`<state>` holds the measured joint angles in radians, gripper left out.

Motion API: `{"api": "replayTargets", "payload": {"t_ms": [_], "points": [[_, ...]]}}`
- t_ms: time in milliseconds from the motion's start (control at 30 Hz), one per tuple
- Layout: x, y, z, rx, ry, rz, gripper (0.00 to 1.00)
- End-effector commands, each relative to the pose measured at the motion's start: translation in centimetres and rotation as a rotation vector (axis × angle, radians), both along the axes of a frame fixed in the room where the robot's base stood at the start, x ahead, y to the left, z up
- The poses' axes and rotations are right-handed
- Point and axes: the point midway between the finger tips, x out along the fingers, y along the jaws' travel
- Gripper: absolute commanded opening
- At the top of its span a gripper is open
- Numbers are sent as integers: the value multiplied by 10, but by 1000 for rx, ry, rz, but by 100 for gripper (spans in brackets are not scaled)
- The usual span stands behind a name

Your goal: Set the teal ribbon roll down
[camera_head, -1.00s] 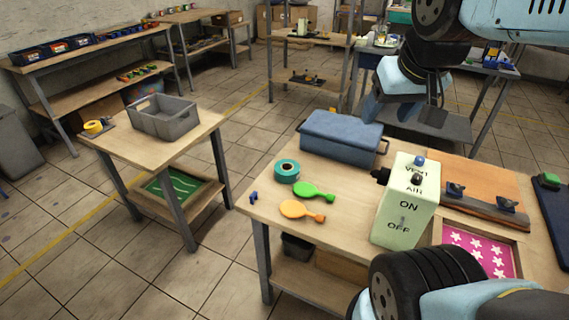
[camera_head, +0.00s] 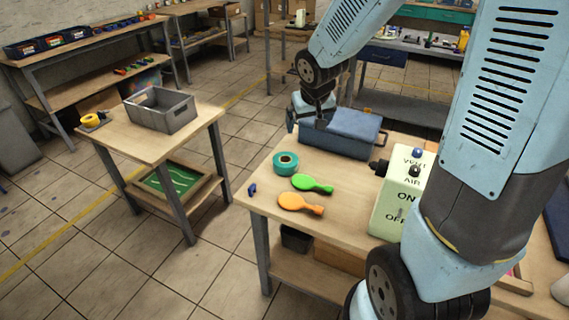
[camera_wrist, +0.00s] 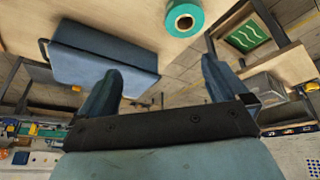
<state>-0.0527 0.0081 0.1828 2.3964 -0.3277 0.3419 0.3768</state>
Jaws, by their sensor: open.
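The teal ribbon roll (camera_head: 285,159) lies flat on the wooden workbench (camera_head: 345,182), left of the blue metal box. It also shows at the top of the wrist view (camera_wrist: 184,17), beyond the fingertips and apart from them. My gripper (camera_wrist: 160,75) is open, with nothing between its two fingers. In the head view my gripper (camera_head: 307,122) hangs by the left end of the blue box, behind the roll. Its fingers are partly hidden there, and I cannot tell whether they touch the box.
The blue box (camera_head: 342,136) stands at the bench's back edge. The ON/OFF machine (camera_head: 390,210) is partly behind my arm. A side table (camera_head: 150,147) at left holds a grey bin (camera_head: 160,112) and yellow tape (camera_head: 91,120).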

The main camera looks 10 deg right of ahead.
Motion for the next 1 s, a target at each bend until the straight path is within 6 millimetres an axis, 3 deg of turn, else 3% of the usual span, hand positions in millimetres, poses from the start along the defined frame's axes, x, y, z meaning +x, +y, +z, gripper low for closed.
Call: {"api": "replayTargets", "payload": {"t_ms": [100, 267, 1000], "points": [[13, 17, -30, 22, 20, 27, 100], [22, 35, -57, 50, 34, 53, 100], [46, 49, -120, 65, 41, 68, 100]]}}
